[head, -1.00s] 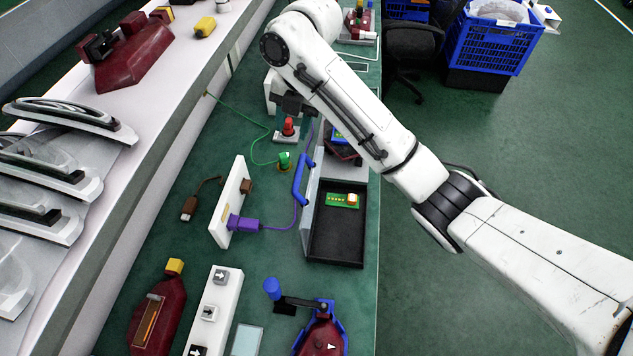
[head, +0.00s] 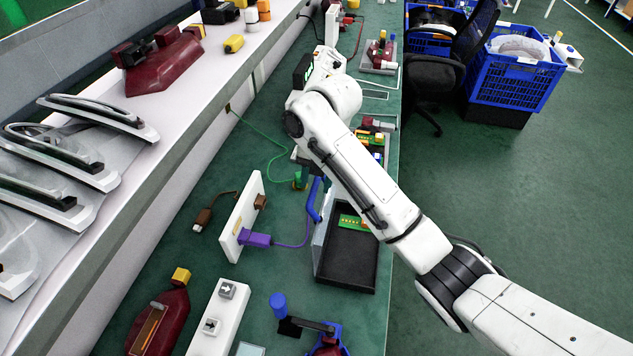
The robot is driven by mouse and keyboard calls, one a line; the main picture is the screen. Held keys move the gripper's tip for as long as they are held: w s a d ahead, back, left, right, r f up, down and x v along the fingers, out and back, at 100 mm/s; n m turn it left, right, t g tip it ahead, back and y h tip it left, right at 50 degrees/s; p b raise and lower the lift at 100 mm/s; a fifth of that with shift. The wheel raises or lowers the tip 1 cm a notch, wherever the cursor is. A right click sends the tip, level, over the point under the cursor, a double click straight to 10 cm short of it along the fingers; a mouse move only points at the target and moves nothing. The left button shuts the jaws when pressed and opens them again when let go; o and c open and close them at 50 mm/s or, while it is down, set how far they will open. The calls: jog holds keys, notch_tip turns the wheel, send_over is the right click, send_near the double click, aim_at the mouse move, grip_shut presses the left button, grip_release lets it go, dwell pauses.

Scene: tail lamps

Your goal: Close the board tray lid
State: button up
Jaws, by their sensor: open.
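The board tray (head: 345,270) is a black open box near the right edge of the green bench. A green circuit board (head: 350,222) lies at its far end, partly covered by my arm. The tray's pale lid (head: 320,238) stands up along the left side, so the tray is open. A blue handle (head: 314,200) sits on the lid's outer left side. My gripper (head: 300,158) is beyond the handle, low over the bench, mostly hidden by my arm. It is open and appears apart from the lid; its fingertips are hard to make out.
A white stand (head: 241,218) with a purple plug (head: 256,240) is left of the tray, its purple cable running towards the lid. A green plug (head: 299,181) is close to my gripper. A blue-knobbed lever (head: 278,303) stands nearer.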

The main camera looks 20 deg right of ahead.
jog(key=shift+f, duration=0.35)
jog(key=shift+c, duration=0.3)
grip_shut()
